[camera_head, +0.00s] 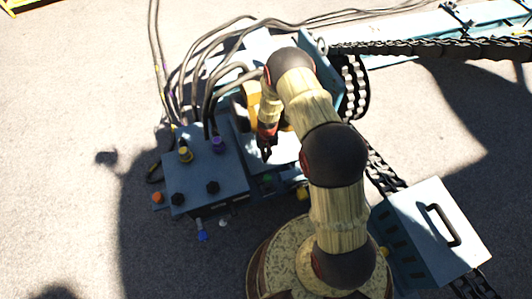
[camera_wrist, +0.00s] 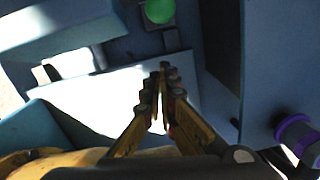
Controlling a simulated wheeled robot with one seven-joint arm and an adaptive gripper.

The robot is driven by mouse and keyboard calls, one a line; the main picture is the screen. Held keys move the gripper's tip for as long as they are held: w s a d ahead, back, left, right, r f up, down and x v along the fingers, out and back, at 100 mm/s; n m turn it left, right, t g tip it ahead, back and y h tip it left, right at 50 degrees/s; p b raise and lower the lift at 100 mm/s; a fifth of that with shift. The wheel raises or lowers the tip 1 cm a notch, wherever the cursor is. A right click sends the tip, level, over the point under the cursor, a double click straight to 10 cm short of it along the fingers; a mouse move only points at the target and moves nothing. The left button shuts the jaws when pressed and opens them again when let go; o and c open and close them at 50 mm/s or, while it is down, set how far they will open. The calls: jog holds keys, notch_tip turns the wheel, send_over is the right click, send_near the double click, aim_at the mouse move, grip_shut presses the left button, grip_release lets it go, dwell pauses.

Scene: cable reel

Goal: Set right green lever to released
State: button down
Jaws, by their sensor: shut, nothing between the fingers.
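A round green knob (camera_wrist: 159,11), seemingly the end of the green lever, shows at the top edge of the wrist view, past my fingertips. In the head view a small green spot (camera_head: 267,179) sits just below my gripper, beside the control box; the lever's position cannot be made out. My gripper (camera_head: 266,155) points down over the machine with its fingers together. In the wrist view my gripper (camera_wrist: 163,68) is shut and empty, over a bright panel and apart from the green knob. Only one green knob is visible.
A blue-grey control box (camera_head: 205,180) with a yellow connector (camera_head: 185,155), a purple connector (camera_head: 217,144) and black knobs stands left of my gripper. Blue (camera_head: 202,236) and white levers hang at its front. Cables loop behind it. A grey lidded box (camera_head: 430,235) stands at right.

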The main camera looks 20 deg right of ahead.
jog(key=s, duration=0.1)
jog(key=s+f+b, duration=0.1)
jog(key=s+a+f, duration=0.1)
jog(key=s, duration=0.1)
jog(key=shift+f, duration=0.25)
dwell(0.3)
